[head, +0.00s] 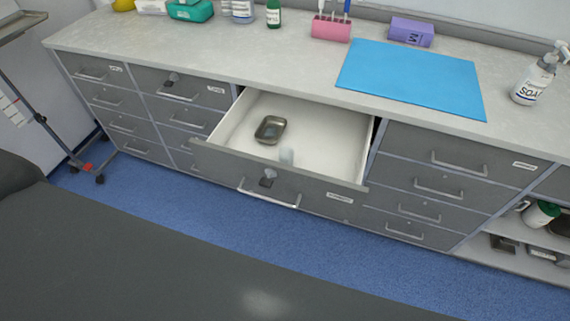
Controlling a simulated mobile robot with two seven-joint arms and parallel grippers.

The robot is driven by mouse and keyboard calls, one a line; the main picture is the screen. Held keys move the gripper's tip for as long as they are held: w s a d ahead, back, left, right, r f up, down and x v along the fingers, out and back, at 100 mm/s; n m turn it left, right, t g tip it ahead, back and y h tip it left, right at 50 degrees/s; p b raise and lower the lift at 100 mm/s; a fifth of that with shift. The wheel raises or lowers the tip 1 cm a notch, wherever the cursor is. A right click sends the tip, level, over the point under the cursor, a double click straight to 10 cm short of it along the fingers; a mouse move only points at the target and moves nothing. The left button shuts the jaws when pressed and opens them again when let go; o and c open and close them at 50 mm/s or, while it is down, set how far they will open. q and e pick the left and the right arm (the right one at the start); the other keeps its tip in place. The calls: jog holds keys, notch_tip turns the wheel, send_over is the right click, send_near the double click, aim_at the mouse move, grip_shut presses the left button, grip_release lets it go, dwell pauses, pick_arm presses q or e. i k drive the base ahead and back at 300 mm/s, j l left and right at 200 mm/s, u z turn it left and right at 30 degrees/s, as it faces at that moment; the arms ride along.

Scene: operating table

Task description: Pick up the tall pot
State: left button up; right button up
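An open drawer (335,140) in the counter holds a small pale, upright cylindrical pot (287,157), which may be the tall pot. It stands near the drawer's front wall, partly hidden by it. A small metal dish (270,129) lies behind it and to the left in the same drawer. Neither of my grippers is in view.
The worktop above bears a blue mat (410,80), a pink pen holder (331,28), a purple box (411,32) and a soap bottle (533,82). A dark padded table (150,265) fills the foreground.

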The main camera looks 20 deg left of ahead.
aim_at(286, 152)
jog(key=i+l+u, duration=0.3)
jog(key=l, duration=0.3)
jog(key=i+l+u, duration=0.15)
jog(key=l, duration=0.2)
jog(key=i+l+u, duration=0.15)
jog(key=l, duration=0.2)
jog(key=k+l+u, duration=0.15)
jog(key=i+u, duration=0.15)
jog(key=i+l+z, duration=0.2)
jog(key=k+j, duration=0.05)
jog(key=k, duration=0.05)
